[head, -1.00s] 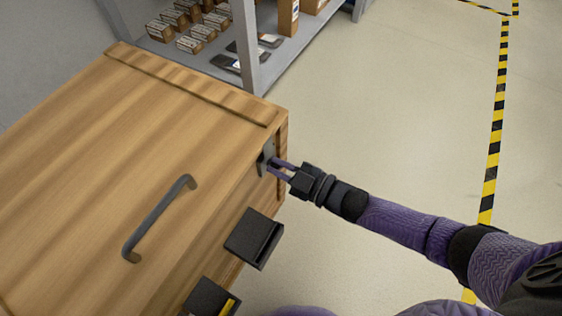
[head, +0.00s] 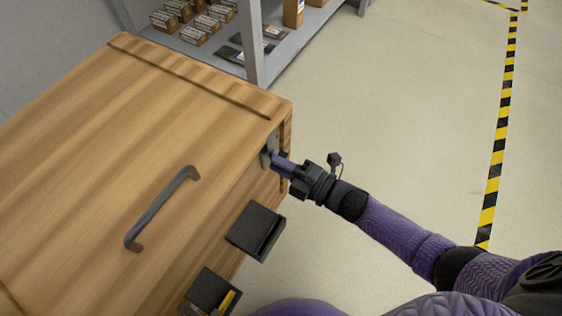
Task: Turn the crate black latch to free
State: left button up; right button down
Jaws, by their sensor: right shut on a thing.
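The wooden crate (head: 110,150) fills the left of the head view, with a grey bar handle (head: 160,210) on its lid. The black latch (head: 266,157) is on the crate's side near the far right corner, mostly hidden behind my fingers. My right gripper (head: 279,164) reaches in from the right and is shut on the latch. The latch's exact angle cannot be told. My left gripper is not in view.
A grey shelf (head: 290,50) with small cartons stands behind. The floor to the right is clear.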

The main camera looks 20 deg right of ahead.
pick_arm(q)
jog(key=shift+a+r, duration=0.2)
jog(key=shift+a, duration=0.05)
pick_arm(e)
jog(key=shift+f+n, duration=0.15)
jog(key=shift+n, duration=0.15)
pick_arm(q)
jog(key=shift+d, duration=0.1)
pick_arm(e)
jog(key=c, duration=0.8)
grip_release()
jog(key=shift+o, duration=0.6)
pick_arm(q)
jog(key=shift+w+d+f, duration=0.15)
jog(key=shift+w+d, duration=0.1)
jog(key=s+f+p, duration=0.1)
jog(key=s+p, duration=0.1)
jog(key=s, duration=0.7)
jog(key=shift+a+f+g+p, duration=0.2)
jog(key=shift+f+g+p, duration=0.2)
pick_arm(e)
jog(key=v, duration=1)
